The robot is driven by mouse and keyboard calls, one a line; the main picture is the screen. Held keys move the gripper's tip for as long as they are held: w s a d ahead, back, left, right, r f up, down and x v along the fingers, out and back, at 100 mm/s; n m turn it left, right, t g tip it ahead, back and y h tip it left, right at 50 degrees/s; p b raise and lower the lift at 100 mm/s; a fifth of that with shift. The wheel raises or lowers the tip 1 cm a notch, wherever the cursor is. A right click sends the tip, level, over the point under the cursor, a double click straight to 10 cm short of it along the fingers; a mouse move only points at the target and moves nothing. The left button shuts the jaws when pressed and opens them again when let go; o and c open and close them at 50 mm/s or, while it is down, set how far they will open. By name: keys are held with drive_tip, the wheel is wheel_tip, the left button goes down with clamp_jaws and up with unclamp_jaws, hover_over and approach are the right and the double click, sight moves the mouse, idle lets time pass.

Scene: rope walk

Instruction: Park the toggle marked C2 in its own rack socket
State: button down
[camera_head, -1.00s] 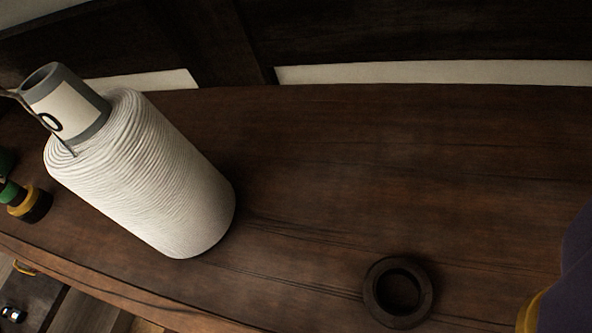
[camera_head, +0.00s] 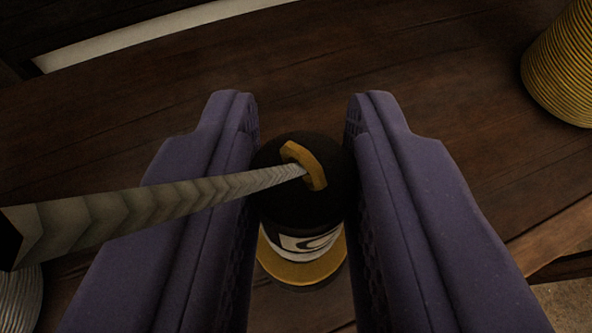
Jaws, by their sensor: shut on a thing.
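My gripper (camera_head: 302,115) has two purple fingers that close in from left and right on a dark toggle (camera_head: 298,215). The toggle has a black rounded top, a yellow eye and a yellow band near its base. A white label (camera_head: 303,243) on its front shows part of a dark letter that looks like a C; the rest of the mark is hidden. A pale braided rope (camera_head: 150,208) runs from the left edge across the left finger to the eye. The toggle's foot is partly hidden, so its contact with the bench cannot be told. No rack socket can be made out.
A dark wooden bench (camera_head: 440,90) lies beneath. A yellow spool (camera_head: 565,65) stands at the upper right. Part of a pale ribbed spool (camera_head: 20,298) shows at the lower left. The bench's edge runs along the lower right. The bench beyond the fingertips is clear.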

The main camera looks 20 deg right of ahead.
drive_tip(key=shift+w+d+f, duration=0.15)
drive_tip(key=shift+f, duration=0.1)
drive_tip(key=shift+f+b, duration=0.35)
drive_tip(key=shift+b, duration=0.05)
drive_tip(key=c, duration=0.9)
unclamp_jaws()
drive_tip(key=shift+o, duration=0.2)
drive_tip(key=shift+r, duration=0.1)
drive_tip(key=shift+r+p, duration=0.3)
drive_tip(key=v, duration=1.2)
drive_tip(key=shift+r, duration=0.35)
